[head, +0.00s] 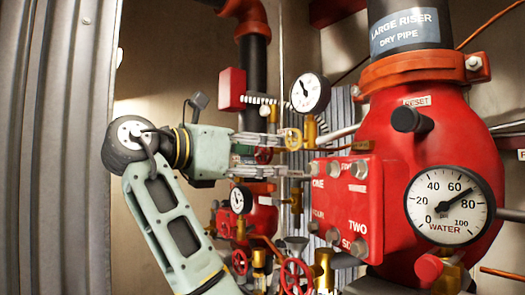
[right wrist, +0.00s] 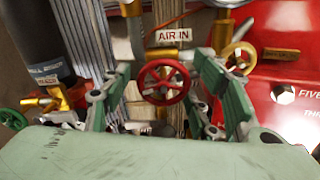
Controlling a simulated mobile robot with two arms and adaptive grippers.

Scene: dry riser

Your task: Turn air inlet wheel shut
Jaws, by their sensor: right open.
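The air inlet wheel (right wrist: 164,82) is a small red handwheel with spokes, just below a white AIR IN label (right wrist: 167,36) in the right wrist view. In the head view a red wheel (head: 263,155) shows in part between the fingers of my right gripper (head: 298,156). My right gripper is open, and in the right wrist view its green fingers (right wrist: 165,76) stand on either side of the wheel, with gaps on both sides. I cannot tell how deep the wheel sits between the fingertips. My left gripper is not in view.
A yellow wheel (right wrist: 238,58) sits close by the right finger. A green wheel (right wrist: 13,120) is at the left. The red riser body (head: 450,130) with its bolted plate (head: 340,205) and water gauge (head: 449,206) stands at the right. More red wheels (head: 296,276) are below.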

